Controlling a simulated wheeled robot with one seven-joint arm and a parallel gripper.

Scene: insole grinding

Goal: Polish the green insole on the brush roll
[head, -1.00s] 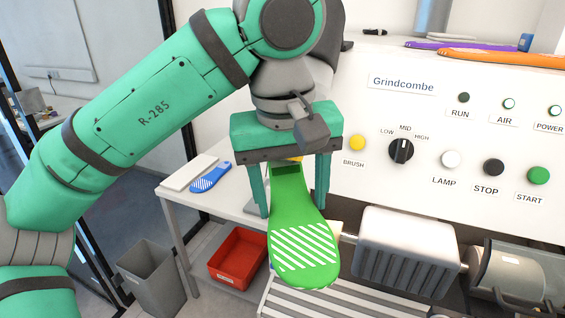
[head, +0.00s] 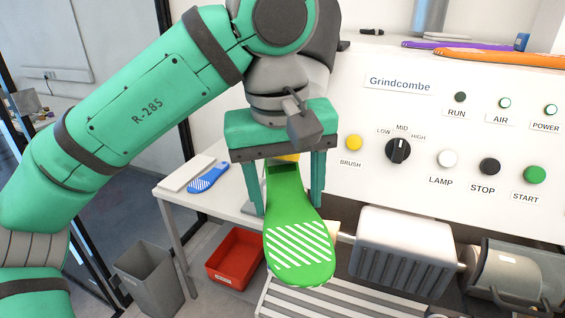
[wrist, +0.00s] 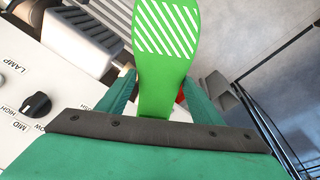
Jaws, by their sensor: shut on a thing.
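The green insole (head: 298,215) hangs from my gripper (head: 290,200) in the head view, its white-striped wide end toward the camera. My gripper is shut on the insole's narrow end, with a finger on each side. The insole also shows in the wrist view (wrist: 164,75), where it extends up between the fingers. A grey ribbed roll or cover (head: 402,250) on a shaft is to the right of the insole, apart from it. I cannot tell for certain whether this is the brush roll.
The white Grindcombe panel (head: 440,130) with its knob and buttons stands behind. A blue insole (head: 208,177) lies on the white side table (head: 228,203). A red bin (head: 236,258) and a grey bin (head: 148,278) are below. Purple and orange insoles (head: 480,57) lie on top of the machine.

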